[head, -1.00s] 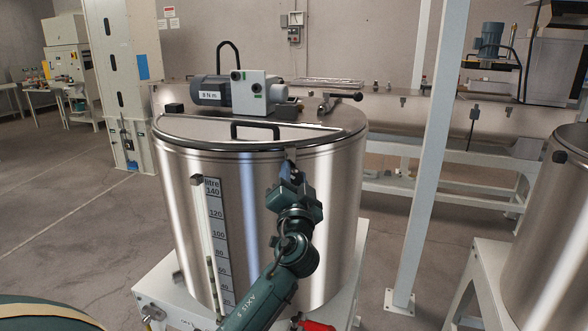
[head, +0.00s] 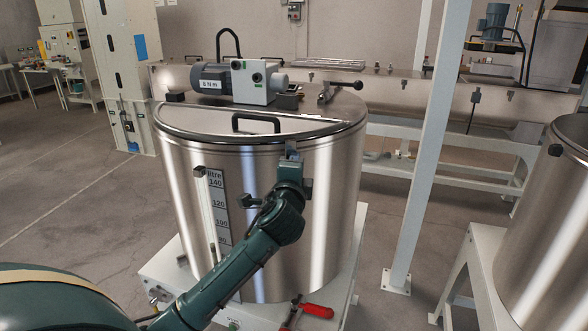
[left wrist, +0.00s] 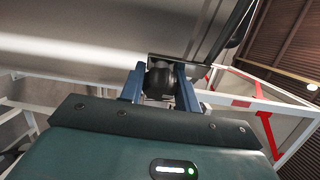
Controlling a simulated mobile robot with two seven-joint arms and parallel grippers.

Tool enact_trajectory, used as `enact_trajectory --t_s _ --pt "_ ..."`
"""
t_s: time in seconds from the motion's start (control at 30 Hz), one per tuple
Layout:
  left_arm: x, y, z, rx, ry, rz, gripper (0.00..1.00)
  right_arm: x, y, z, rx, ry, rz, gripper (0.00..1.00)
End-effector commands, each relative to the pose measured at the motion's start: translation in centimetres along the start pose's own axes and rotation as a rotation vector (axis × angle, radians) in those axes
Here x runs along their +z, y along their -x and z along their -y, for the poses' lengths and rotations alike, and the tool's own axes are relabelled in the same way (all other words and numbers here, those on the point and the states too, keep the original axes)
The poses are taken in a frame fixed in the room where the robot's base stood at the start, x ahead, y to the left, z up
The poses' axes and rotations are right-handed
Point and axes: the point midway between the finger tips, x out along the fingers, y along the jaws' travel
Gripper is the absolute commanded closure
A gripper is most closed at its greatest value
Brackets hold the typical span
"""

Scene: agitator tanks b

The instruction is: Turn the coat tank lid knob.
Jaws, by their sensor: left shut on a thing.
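The coat tank (head: 335,220) is a large brushed-steel drum with a half-hinged lid (head: 190,122) and a black lid handle (head: 256,122). My left gripper (head: 290,160) is at the front of the tank just under the rim, against a small metal bracket there, and hides the knob in the head view. In the left wrist view the dark round knob (left wrist: 160,82) sits between the two blue fingers of my left gripper (left wrist: 160,90), which is shut on it. My right gripper is not in view.
A motor with a grey gearbox (head: 255,82) and a black-knobbed lever (head: 345,87) sit on the tank top. A litre scale (head: 222,210) is on its front left. A red-handled valve (head: 316,311) is below. A white post (head: 417,170) and another steel tank (head: 545,250) stand to the right.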

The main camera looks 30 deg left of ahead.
Motion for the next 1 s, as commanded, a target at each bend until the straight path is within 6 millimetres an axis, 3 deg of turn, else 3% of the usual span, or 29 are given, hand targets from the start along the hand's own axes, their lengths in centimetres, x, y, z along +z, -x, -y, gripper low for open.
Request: enact_trajectory --t_s 0.5,1.0 --pt "0.05 -0.03 -0.03 0.131 -0.314 0.003 0.9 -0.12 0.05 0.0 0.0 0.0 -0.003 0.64" --pt "0.04 -0.01 -0.09 0.156 -0.371 0.003 0.9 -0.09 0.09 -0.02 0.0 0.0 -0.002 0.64"
